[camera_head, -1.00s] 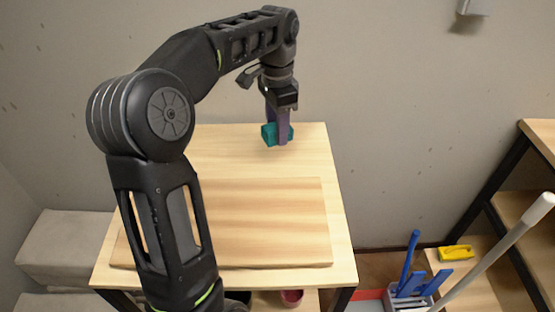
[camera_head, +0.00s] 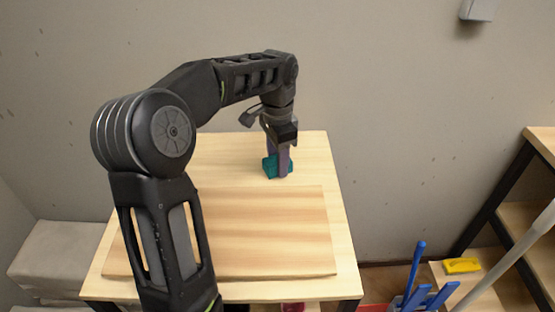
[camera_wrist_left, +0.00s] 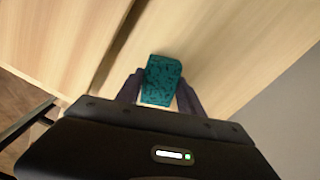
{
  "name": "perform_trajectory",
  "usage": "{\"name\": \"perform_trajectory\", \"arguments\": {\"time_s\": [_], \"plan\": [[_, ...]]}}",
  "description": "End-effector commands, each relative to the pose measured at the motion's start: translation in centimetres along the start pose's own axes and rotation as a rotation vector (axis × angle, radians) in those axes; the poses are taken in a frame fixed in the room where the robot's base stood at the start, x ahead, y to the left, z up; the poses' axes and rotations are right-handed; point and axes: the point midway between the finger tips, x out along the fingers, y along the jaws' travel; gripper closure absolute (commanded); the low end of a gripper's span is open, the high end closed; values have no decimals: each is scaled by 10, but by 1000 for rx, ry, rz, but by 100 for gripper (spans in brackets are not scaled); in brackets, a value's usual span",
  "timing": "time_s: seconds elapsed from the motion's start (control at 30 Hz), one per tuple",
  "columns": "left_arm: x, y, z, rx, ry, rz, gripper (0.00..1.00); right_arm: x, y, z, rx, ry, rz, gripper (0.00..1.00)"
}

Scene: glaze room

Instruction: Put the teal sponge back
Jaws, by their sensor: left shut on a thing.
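The teal sponge (camera_head: 271,167) is between the fingers of my left gripper (camera_head: 279,163), over the back part of the wooden table, behind the raised board. In the left wrist view the teal sponge (camera_wrist_left: 162,82) shows between the two dark fingers of my left gripper (camera_wrist_left: 160,92), which is shut on it. The sponge is low by the table top; I cannot tell whether it touches it. My right gripper is not in view.
A thick wooden board (camera_head: 270,230) lies on the table (camera_head: 215,160). At the right are a shelf (camera_head: 543,145), a yellow object (camera_head: 462,266), blue-handled tools (camera_head: 416,275) and a pale pole (camera_head: 520,245). The table's back right is clear.

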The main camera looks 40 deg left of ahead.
Motion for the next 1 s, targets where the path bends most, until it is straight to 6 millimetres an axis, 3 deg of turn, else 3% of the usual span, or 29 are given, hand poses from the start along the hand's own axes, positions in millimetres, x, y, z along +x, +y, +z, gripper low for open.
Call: {"name": "perform_trajectory", "arguments": {"time_s": [0.3, 0.33, 0.6, 1.0], "plan": [[3, 0, 0, 0, 0, 0, 93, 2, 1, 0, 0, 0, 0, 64], [3, 0, 0, 0, 0, -1, 55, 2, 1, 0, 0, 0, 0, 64], [2, 0, 0, 0, 0, -1, 34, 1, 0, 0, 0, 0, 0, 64], [-8, -1, -1, 0, 2, -3, 34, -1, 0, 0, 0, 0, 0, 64]]}}
